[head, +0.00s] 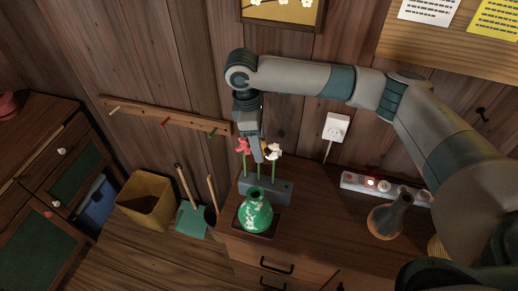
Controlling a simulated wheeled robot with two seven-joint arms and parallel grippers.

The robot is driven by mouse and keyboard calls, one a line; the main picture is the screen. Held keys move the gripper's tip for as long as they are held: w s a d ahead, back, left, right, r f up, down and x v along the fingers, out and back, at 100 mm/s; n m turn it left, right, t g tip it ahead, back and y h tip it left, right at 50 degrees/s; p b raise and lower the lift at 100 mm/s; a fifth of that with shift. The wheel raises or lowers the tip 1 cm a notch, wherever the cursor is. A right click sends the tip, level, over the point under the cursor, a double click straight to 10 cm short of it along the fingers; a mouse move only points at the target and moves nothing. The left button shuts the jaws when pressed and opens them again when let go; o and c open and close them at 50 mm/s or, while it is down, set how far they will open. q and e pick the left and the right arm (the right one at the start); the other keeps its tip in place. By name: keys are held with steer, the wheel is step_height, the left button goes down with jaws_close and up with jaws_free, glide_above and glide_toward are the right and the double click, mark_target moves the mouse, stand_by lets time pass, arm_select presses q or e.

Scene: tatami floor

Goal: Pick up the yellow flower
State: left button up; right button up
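The yellow flower (264,147) shows only as a small patch of yellow, mostly hidden behind my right gripper. My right gripper (257,156) points down among the flower heads, at or just beside the yellow one. Whether its fingers are open or shut on the stem is not visible. A red flower (243,146) is just left of the gripper and a white flower (274,152) just right of it. The green stems rise from a grey holder (280,191) on the cabinet top. My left gripper is not in view.
A green patterned vase (256,214) stands on a dark base in front of the holder. A brown vase (388,218) and a power strip (352,182) are to the right. The wooden wall is close behind. The cabinet top (315,210) is clear between the vases.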

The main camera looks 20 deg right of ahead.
stand_by(0.4)
steer(key=c, duration=1.1)
steer(key=shift+o, duration=0.2)
steer(key=shift+r, duration=0.1)
steer(key=shift+r+b, duration=0.35)
steer(key=shift+r, duration=0.25)
step_height(320, 180, up, 8)
steer(key=shift+r+b, duration=0.25)
steer(key=shift+b, duration=0.8)
steer(key=shift+r, duration=0.1)
